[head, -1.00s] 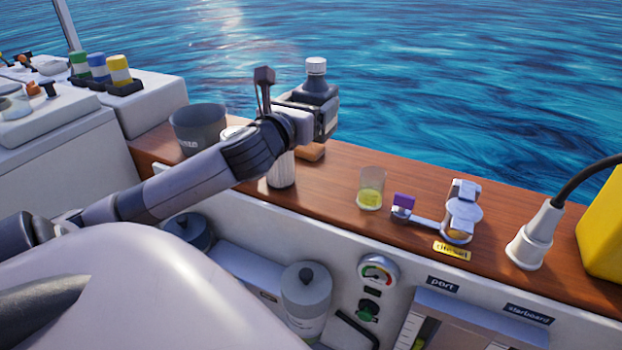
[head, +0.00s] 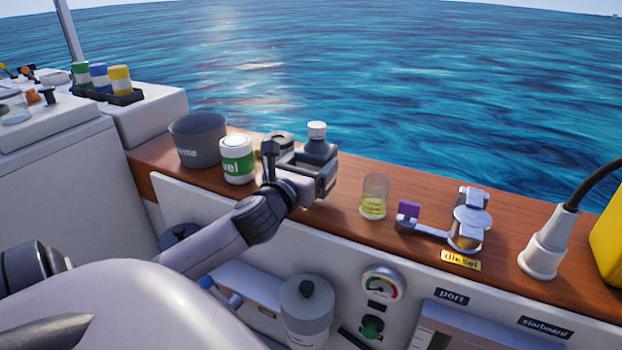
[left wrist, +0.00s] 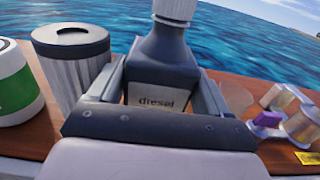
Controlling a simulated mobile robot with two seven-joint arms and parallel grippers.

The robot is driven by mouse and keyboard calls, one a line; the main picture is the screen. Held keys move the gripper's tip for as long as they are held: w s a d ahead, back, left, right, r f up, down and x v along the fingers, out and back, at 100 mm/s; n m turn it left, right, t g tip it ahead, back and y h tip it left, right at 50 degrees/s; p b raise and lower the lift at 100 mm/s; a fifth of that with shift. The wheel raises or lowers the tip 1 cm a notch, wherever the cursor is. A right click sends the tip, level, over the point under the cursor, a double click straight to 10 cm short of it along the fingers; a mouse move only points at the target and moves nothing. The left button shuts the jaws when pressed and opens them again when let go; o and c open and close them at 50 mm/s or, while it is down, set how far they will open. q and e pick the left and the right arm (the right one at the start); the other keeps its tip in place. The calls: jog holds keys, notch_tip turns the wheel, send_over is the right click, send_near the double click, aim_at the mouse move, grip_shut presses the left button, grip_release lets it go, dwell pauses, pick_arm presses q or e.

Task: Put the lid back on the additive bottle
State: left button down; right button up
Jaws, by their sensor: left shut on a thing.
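The dark grey bottle (head: 319,148) has a white ribbed cap (head: 317,130) on its neck and stands upright. In the left wrist view the bottle (left wrist: 162,65) shows a label whose readable word is "diesel", and the cap (left wrist: 174,9) is cut by the top edge. My left gripper (head: 312,170) is shut on the bottle's body, one finger on each side. It is low over the wooden ledge (head: 343,215). The bottle's base is hidden, so I cannot tell whether it touches the ledge. My right gripper is not in view.
A grey bucket (head: 198,142), a white and green can (head: 237,160) and a ribbed can (left wrist: 78,65) stand left of the bottle. A glass with yellow liquid (head: 374,198), the diesel filler (head: 468,228) and a white plug (head: 543,254) stand to the right.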

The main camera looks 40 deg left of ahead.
pick_arm(q)
jog(key=shift+f+b, duration=0.4)
jog(key=shift+f, duration=1.05)
jog(key=shift+f, duration=0.1)
jog(key=shift+c, duration=1)
grip_release()
jog(key=shift+f, duration=0.1)
jog(key=v, duration=1.2)
jog(key=shift+p, duration=0.3)
